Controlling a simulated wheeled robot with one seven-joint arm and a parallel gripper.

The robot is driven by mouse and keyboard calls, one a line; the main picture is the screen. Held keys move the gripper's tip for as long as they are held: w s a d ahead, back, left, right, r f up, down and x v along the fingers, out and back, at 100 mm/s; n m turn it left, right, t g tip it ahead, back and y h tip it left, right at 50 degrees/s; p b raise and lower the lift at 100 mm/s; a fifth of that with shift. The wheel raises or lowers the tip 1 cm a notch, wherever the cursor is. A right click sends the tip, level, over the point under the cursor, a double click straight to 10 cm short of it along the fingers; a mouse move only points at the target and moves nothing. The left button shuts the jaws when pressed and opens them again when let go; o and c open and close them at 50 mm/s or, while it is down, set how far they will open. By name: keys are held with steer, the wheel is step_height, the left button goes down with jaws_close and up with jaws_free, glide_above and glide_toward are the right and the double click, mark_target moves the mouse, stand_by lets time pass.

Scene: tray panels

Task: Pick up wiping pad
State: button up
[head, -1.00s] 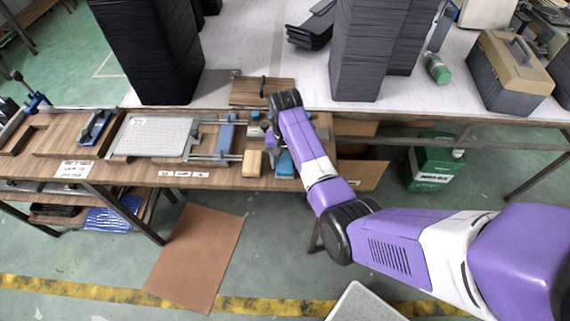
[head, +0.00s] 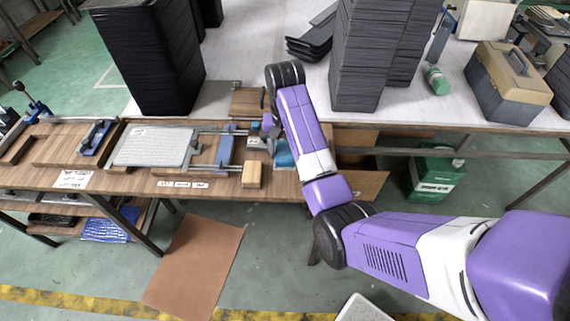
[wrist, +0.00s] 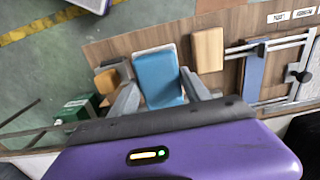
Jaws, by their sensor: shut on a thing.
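The wiping pad is a blue block (wrist: 158,70) with a pale edge, held between the two grey fingers of my gripper (wrist: 160,84) in the wrist view. My gripper is shut on it. In the head view the pad (head: 284,155) shows partly beside my purple arm, over the right end of the wooden bench (head: 225,186). It appears raised off the bench top; the gap beneath is hard to see. My fingers are mostly hidden by the arm in the head view.
A tan block (head: 252,175) lies left of the pad, near a clamp frame with a blue bar (head: 225,150) and a grey plate (head: 153,147). Tall black stacks (head: 150,55) stand on the white table behind.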

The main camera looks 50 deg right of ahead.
mark_target(284, 150)
steer(key=r+p, duration=0.4)
steer(key=r, duration=0.2)
steer(key=shift+w+r+p, duration=0.1)
steer(key=shift+w+p, duration=0.1)
steer(key=shift+p, duration=0.1)
steer(key=shift+s+a+r+p, duration=0.1)
steer(key=shift+r+p, duration=0.2)
steer(key=shift+r, duration=0.05)
steer(key=shift+w+d+r, duration=0.2)
steer(key=shift+d+r, duration=0.05)
steer(key=shift+r, duration=0.4)
steer(key=shift+s+a+r, duration=0.1)
steer(key=shift+s+r, duration=0.1)
steer(key=shift+r, duration=0.3)
